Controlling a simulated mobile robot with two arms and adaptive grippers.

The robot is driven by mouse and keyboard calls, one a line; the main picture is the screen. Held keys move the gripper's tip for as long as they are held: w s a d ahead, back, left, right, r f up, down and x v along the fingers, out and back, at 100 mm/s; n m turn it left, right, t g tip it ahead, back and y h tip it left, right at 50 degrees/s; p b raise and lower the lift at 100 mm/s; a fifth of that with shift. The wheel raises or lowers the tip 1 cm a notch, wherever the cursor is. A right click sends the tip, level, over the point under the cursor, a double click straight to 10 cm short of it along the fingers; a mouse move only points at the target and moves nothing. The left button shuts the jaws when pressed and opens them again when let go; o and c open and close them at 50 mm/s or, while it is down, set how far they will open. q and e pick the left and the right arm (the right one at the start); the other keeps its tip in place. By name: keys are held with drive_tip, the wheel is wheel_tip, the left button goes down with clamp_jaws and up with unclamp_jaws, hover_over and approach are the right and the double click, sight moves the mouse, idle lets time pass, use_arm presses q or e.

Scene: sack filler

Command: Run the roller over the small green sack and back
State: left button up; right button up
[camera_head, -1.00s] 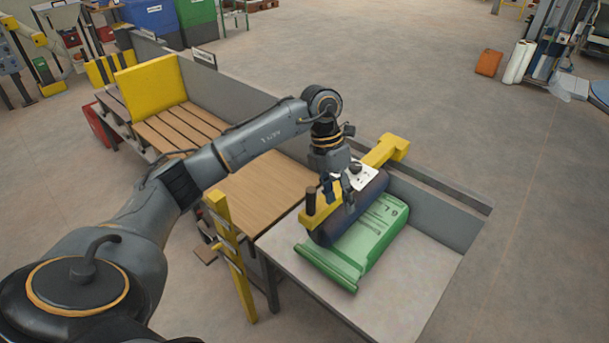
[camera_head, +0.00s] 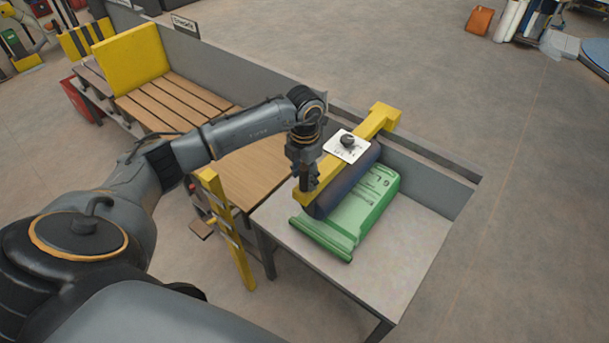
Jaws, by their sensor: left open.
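The small green sack (camera_head: 362,208) lies flat on the grey table at the right end of the bench. The dark blue roller (camera_head: 330,198) lies along the sack's left side; I cannot tell whether it rests on the sack or beside it. Its yellow frame (camera_head: 375,122) carries a white plate (camera_head: 346,146) with a black knob. My left gripper (camera_head: 306,186) is open, pointing down at the near end of the yellow frame, around or close by the dark upright handle there. The gripper hides most of that handle. My right gripper is not in view.
The grey tabletop (camera_head: 408,245) is bare to the right of the sack. A low grey wall (camera_head: 430,175) runs along the back. A slatted wooden bench (camera_head: 175,105) with a yellow board (camera_head: 131,58) stands left. A yellow upright post (camera_head: 228,232) stands at the table's front left.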

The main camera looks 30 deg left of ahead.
use_arm(q)
drive_tip(key=shift+d+f, duration=0.1)
drive_tip(key=shift+f, duration=0.75)
drive_tip(key=shift+c, duration=0.2)
clamp_jaws()
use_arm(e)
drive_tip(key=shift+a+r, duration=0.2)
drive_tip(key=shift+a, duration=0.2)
